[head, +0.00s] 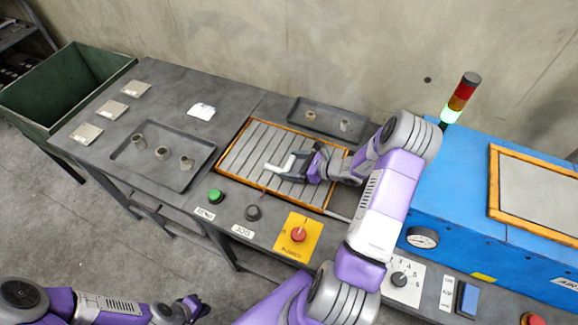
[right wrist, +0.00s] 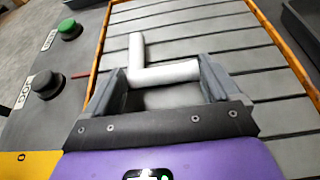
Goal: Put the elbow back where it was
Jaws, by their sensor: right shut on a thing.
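A white elbow pipe (head: 282,164) is at the slatted, orange-edged panel (head: 240,160) in the middle of the bench. My right gripper (head: 300,164) is shut on the elbow; in the right wrist view the elbow (right wrist: 138,62) has one arm between the two fingers (right wrist: 165,75) and the other arm pointing away over the slats. I cannot tell whether the elbow touches the slats. My left gripper (head: 195,308) is at the bottom left, away from the bench, and its jaw opening is too small to tell.
A left tray (head: 160,174) holds several small fittings, and a back tray (head: 360,143) holds two more. Green (head: 215,195), black (head: 253,212) and red (head: 298,235) buttons line the front edge. A blue machine (head: 460,190) with a signal light (head: 460,97) stands right. A green bin (head: 70,85) is far left.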

